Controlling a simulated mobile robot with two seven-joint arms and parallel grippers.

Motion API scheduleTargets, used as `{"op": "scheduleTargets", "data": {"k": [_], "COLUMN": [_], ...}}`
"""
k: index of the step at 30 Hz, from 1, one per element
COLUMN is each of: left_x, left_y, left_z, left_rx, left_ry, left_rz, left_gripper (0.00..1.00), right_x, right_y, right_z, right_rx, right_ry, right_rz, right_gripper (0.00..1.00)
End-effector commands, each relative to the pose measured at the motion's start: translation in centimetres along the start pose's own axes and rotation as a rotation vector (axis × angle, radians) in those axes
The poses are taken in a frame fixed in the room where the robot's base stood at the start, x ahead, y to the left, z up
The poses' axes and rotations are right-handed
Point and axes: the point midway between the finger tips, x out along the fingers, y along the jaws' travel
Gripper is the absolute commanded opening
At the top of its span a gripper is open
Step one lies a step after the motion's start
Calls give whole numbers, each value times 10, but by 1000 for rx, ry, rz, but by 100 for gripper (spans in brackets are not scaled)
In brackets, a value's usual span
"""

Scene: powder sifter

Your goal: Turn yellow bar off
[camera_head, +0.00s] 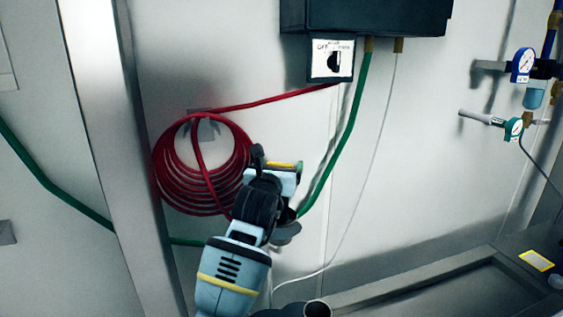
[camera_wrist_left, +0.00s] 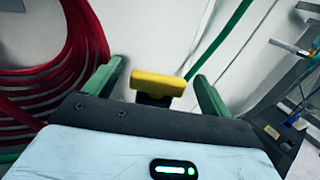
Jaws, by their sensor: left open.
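The yellow bar (camera_wrist_left: 158,84) sits on a dark stem and lies crosswise between the two green fingers of my left gripper (camera_wrist_left: 156,86) in the left wrist view. A gap shows between the bar and each finger. In the head view my left gripper (camera_head: 278,163) is in front of the wall, and a thin strip of the yellow bar (camera_head: 281,164) shows at its fingers. The gripper is open. My arm and gripper hide most of the bar's mounting in the head view. My right gripper is not in view.
A coiled red hose (camera_head: 200,170) hangs left of the gripper. A green hose (camera_head: 345,135) drops to its right. A switch plate (camera_head: 331,60) sits under a dark box (camera_head: 365,15). Gauges (camera_head: 523,65) are at far right. A metal basin (camera_head: 430,290) lies below right.

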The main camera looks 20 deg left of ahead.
Motion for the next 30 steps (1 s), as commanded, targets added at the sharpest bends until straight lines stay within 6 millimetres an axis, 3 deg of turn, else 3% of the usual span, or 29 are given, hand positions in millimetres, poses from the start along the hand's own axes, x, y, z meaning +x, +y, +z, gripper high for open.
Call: {"op": "scheduleTargets", "data": {"k": [9,21,30], "left_x": [28,33,33], "left_y": [0,0,0], "left_z": [-1,0,0], "left_rx": [0,0,0], "left_ry": [1,0,0], "left_rz": [0,0,0], "left_gripper": [84,84,47], "right_x": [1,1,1], "right_y": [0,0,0], "right_z": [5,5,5], "right_rx": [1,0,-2], "right_ry": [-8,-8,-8], "right_rz": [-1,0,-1], "right_gripper": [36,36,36]}}
